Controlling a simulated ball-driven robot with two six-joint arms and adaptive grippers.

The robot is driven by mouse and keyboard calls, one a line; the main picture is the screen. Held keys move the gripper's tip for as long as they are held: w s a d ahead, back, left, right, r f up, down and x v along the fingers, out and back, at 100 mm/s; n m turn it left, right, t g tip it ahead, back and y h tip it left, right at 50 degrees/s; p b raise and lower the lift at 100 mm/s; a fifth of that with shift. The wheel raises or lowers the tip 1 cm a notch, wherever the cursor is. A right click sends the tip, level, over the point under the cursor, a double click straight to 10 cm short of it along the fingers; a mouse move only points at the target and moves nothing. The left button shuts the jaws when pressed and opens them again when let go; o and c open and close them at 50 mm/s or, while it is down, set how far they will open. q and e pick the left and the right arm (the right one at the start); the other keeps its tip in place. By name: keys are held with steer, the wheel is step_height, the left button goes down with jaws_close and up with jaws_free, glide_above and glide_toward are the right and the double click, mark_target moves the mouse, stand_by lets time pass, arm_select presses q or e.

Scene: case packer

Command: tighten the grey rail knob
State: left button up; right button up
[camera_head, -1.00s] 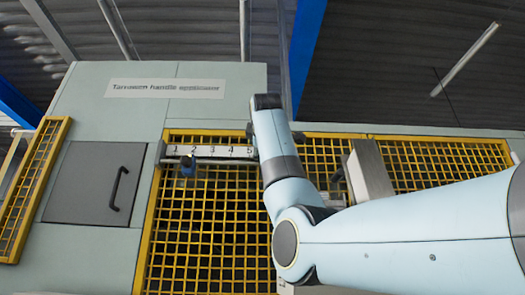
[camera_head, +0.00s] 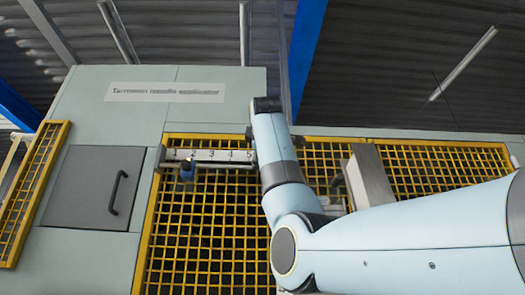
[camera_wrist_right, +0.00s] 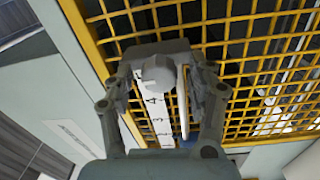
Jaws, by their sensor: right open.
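The grey rail knob (camera_wrist_right: 158,72) is a pale, rounded knob on a grey block in the right wrist view. My right gripper (camera_wrist_right: 162,80) is open, with one finger on each side of the knob. I cannot tell whether either finger touches it. The numbered white rail (camera_wrist_right: 155,112) runs from the block towards the gripper's palm. In the head view the rail (camera_head: 212,155) shows the numbers 1 to 5, and my right arm covers its right end, so the knob and gripper are hidden there. My left gripper is not in view.
A blue piece (camera_head: 187,170) hangs at the rail near number 2. Yellow mesh guards (camera_head: 215,225) lie behind the rail. A grey box (camera_head: 370,178) stands right of my arm. A grey door (camera_head: 93,187) with a black handle is at left.

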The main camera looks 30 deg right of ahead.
steer(key=v, duration=1.1)
steer(key=shift+s, duration=0.25)
steer(key=shift+a+f, duration=0.15)
